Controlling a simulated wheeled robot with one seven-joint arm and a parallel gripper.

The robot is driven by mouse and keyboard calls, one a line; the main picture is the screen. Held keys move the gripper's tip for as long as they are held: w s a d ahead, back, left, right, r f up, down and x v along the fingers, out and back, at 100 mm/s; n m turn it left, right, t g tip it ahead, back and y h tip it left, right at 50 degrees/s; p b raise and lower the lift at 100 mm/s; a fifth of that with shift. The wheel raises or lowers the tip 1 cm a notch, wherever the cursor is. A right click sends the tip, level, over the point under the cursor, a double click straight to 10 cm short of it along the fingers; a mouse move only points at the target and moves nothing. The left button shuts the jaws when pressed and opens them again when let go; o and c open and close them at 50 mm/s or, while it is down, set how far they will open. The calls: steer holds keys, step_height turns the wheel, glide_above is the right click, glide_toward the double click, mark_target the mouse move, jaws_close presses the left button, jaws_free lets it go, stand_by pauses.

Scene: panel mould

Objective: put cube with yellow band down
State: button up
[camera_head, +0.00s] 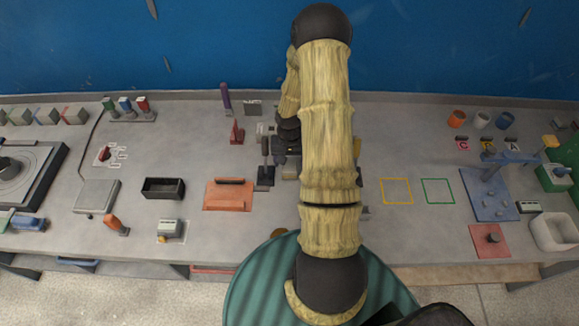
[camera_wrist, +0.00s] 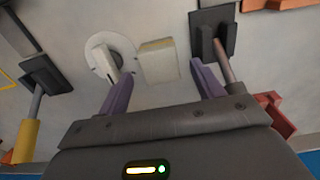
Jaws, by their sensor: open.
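In the wrist view my gripper (camera_wrist: 158,74) is open, with its two purple fingers apart. A pale grey block (camera_wrist: 160,66) lies between and just beyond the fingertips, with a gap to each finger. A dull yellowish strip runs along its far edge; it looks like the cube with yellow band. I cannot tell whether its underside rests on the table. In the head view my arm hides the block and most of the area around my gripper.
A white round plate with a lever (camera_wrist: 107,58) is close left of the block. A dark base with a post (camera_wrist: 212,35) stands close right; a yellow-handled post (camera_wrist: 26,138) stands farther left. Yellow (camera_head: 396,191) and green (camera_head: 438,191) outlined squares are empty on the table.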

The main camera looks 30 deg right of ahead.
mark_target(289, 167)
step_height(289, 167, up, 8)
steer(key=b, duration=0.1)
steer(key=shift+r+b, duration=0.15)
steer(key=shift+b, duration=0.15)
stand_by(0.4)
steer(key=s+a+r+n+t, duration=0.1)
steer(key=s+a+r+n, duration=0.2)
steer(key=s+a+r, duration=0.2)
steer(key=s+a+r+n+t, duration=0.1)
steer(key=s+a+r+n, duration=0.2)
steer(key=s+a+r, duration=0.3)
steer(key=a+r, duration=0.3)
steer(key=a, duration=0.4)
steer(key=shift+n+t, duration=0.3)
steer(key=shift+n, duration=0.1)
steer(key=shift+a, duration=0.1)
